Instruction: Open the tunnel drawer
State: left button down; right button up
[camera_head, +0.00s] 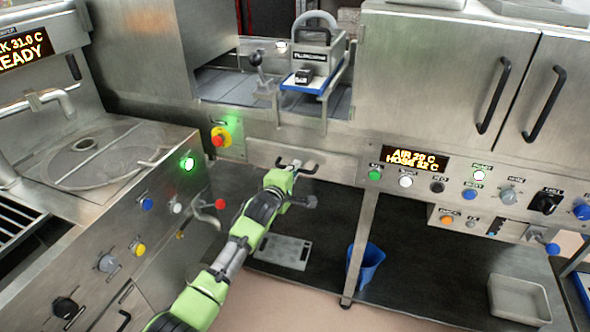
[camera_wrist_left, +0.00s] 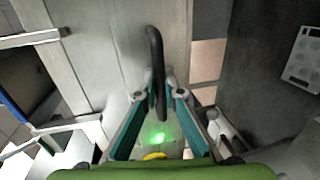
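The drawer front (camera_head: 336,168) is a plain steel panel below the tunnel opening, with a black bar handle (camera_head: 308,170). It looks flush with the panels around it. In the left wrist view the black handle (camera_wrist_left: 155,62) runs down between the teal fingers. My left gripper (camera_head: 291,166) is at the handle, partly hiding it. In the left wrist view its fingers (camera_wrist_left: 160,96) are apart, one on each side of the handle, with gaps visible. Contact cannot be made out. My right gripper is in neither view.
A red emergency button (camera_head: 219,139) sits left of the drawer. A control panel (camera_head: 415,160) and a slanted steel post (camera_head: 362,240) stand to the right. Below are a dark shelf, a grey plate (camera_head: 284,251), a blue container (camera_head: 368,265) and a grey tray (camera_head: 518,300).

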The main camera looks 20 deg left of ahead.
pick_arm(q)
jog(key=shift+s, duration=0.1)
jog(key=shift+s+p, duration=0.25)
jog(key=shift+p, duration=0.15)
jog(key=f+p+v, duration=0.2)
jog(key=p+v, duration=0.4)
jog(key=v, duration=0.4)
jog(key=s+f+p+v, duration=0.1)
jog(key=f+p+v, duration=0.1)
jog(key=p+v, duration=0.4)
jog(key=v, duration=0.3)
jog(key=shift+s, duration=0.4)
jog(key=c, duration=2.4)
grip_release()
